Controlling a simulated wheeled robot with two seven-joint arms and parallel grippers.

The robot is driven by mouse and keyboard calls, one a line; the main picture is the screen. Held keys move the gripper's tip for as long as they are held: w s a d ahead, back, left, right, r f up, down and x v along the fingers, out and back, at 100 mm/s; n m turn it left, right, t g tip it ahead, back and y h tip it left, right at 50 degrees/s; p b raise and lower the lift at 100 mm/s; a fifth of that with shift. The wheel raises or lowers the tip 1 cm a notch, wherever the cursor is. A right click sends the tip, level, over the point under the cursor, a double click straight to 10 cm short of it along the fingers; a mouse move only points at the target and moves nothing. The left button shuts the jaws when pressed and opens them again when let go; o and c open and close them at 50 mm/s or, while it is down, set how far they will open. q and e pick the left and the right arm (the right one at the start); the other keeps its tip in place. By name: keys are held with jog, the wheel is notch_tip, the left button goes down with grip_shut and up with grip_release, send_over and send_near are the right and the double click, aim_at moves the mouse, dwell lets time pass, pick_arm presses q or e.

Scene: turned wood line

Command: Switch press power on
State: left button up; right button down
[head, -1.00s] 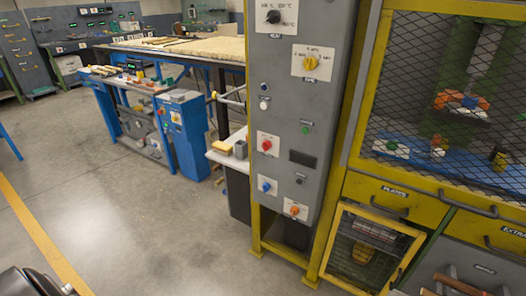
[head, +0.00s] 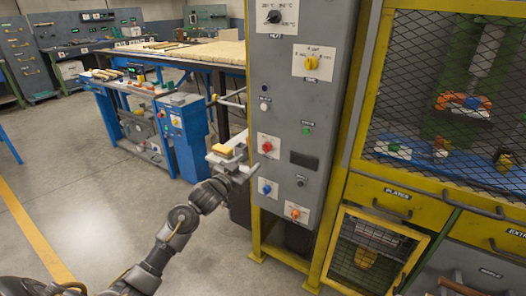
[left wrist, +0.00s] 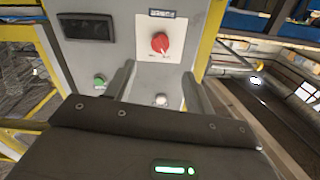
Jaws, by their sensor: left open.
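The grey control panel (head: 285,190) of the press stands in a yellow frame. On it are a red knob (head: 267,147) on a white plate, a white button (head: 264,106), a green button (head: 306,131) and a dark display (head: 303,160). I cannot read which control is the power switch. My left gripper (head: 241,152) is open at the panel's left edge, near the red knob. In the left wrist view the red knob (left wrist: 160,43) lies beyond the fingertips, and the white button (left wrist: 161,100) shows between the open fingers (left wrist: 158,88). Contact cannot be told.
A blue knob (head: 265,187) and an orange knob (head: 294,211) sit lower on the panel. A yellow mesh guard (head: 440,90) is on the right. A small shelf with a yellow block (head: 221,150) is beside my gripper. Floor (head: 90,190) is free at left.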

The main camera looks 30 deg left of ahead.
aim_at(264, 149)
pick_arm(q)
jog(key=w, duration=0.7)
jog(key=w+d, duration=0.1)
jog(key=w, duration=0.2)
jog(key=shift+w, duration=0.35)
jog(key=c, duration=1)
